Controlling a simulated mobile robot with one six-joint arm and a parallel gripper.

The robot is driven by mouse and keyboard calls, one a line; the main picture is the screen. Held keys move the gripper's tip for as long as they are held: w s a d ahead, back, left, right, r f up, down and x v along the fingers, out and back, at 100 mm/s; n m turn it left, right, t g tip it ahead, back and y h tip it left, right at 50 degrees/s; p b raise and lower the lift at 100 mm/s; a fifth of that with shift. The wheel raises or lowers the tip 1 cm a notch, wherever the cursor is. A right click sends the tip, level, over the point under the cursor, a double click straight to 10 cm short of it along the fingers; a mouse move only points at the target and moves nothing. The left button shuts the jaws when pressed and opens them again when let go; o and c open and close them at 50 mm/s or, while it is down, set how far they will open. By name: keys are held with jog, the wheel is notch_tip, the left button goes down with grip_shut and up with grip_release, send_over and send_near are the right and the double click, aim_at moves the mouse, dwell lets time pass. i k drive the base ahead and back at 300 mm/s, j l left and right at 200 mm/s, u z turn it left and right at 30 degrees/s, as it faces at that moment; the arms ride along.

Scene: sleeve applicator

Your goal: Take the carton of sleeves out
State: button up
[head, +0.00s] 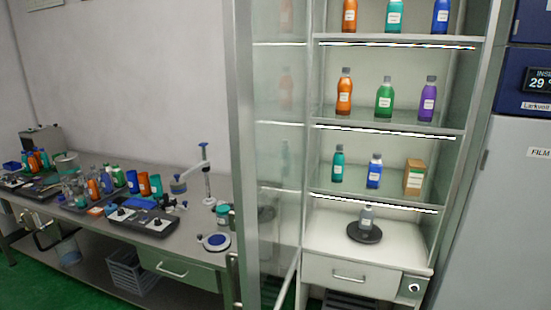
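A glass door panel (272,150) with a grey frame stands at the cabinet's left side and looks swung open. My gripper is not in view.
Shelves above hold several bottles (384,99). Below, a grey bottle stands on a dark round base (364,234), above a drawer (350,275). A cluttered workbench (185,238) is at left. A grey and blue appliance (515,210) stands at right.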

aim_at(414, 174)
jog(key=i+j+z, duration=0.2)
jog(key=j, duration=0.35)
jog(key=i+j+z, duration=0.2)
jog(key=j, duration=0.35)
jog(key=j+z, duration=0.2)
jog(key=j, duration=0.35)
jog(key=k+l+u, duration=0.1)
jog(key=l, duration=0.4)
jog(key=i+l+u, duration=0.2)
jog(key=l, duration=0.3)
jog(key=i+l+u, duration=0.15)
jog(key=l, duration=0.35)
jog(key=i+l+u, duration=0.2)
jog(key=l, duration=0.35)
jog(key=l+u, duration=0.15)
jog(key=l, duration=0.4)
jog(key=i+l+u, duration=0.25)
jog(key=i, duration=0.3)
